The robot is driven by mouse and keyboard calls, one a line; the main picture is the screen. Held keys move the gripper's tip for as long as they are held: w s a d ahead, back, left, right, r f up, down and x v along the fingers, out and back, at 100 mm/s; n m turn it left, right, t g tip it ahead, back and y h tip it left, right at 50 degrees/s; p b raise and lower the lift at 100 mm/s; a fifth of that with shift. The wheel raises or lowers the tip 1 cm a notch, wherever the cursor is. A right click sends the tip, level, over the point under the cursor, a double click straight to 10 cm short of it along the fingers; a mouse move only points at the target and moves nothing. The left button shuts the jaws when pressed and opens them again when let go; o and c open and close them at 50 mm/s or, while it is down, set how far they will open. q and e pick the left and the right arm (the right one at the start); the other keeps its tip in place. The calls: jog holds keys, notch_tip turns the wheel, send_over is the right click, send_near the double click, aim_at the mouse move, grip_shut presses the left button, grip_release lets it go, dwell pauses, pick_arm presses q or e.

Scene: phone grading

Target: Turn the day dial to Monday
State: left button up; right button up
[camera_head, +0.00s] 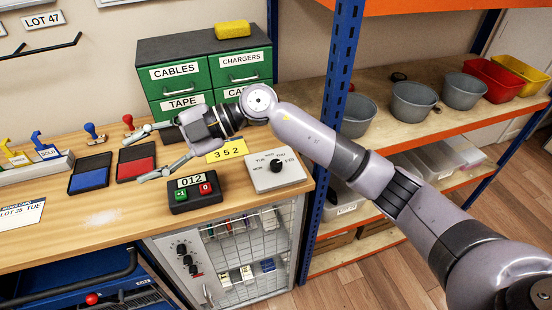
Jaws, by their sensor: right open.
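The day dial is a black knob (277,164) on a pale box (262,182) on the bench, near its right front edge. Small day labels arc around the knob; MON seems to be at the left and TUE above it. I cannot tell for sure which label the knob points at. My right gripper (142,154) is open and empty, above the bench to the left of the dial, with its fingers pointing left near the red ink pad. It is not touching the dial. My left gripper is not in view.
A counter (193,192) reading 012 stands left of the dial, and a yellow 352 tag (227,150) lies behind it. Ink pads (90,173) and stamps lie left. Green drawers (242,69) stand behind. Shelves with grey bins (413,101) are at right.

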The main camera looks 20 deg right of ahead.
jog(key=w+d+f+m+h, duration=0.1)
jog(key=w+d+f+h, duration=0.3)
jog(key=d+h, duration=0.4)
notch_tip(320, 180, up, 4)
jog(key=m+h, duration=0.5)
jog(key=h, duration=0.2)
send_over(276, 163)
jog(key=shift+t, duration=0.4)
notch_tip(276, 163, down, 17)
jog(key=p, duration=0.4)
jog(key=shift+c, duration=0.5)
grip_shut()
